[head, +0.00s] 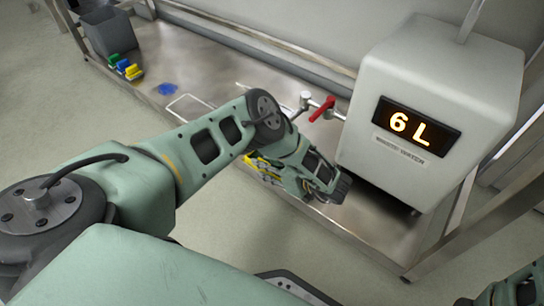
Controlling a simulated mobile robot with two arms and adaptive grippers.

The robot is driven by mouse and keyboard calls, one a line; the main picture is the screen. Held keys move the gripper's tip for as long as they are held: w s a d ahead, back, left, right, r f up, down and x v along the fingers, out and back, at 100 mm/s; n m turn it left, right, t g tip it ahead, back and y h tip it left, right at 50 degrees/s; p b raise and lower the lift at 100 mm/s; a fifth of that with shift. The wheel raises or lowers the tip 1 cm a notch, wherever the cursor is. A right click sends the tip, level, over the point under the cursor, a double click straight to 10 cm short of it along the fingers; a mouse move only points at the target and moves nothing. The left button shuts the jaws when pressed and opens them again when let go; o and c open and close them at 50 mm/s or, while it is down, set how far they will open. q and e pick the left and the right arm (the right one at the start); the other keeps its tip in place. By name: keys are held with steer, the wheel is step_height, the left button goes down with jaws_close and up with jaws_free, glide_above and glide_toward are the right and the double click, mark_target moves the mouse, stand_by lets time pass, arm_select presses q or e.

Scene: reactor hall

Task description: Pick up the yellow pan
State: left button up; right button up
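No yellow pan shows clearly as a whole. Small yellow patches (262,166) show beside and below my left wrist, mostly covered by it; I cannot tell whether they belong to a pan or to the arm. A small yellow item (133,72) lies at the far left of the bench, beside a blue and a green one. My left gripper (335,188) is over the bench near its front edge, left of the water dispenser. Its fingers are foreshortened and dark, so their opening is hidden. Only a green part of my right arm shows in the bottom right corner.
The white water dispenser (385,166) reading "6 L" stands on the metal bench (215,75). A tap with a red handle (322,109) is close to my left wrist. A grey bin (105,32), a blue patch (168,89) and a wire frame (188,106) are farther left.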

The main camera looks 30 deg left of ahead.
arm_select(q)
jaws_close()
stand_by(0.3)
steer(key=shift+r, duration=0.2)
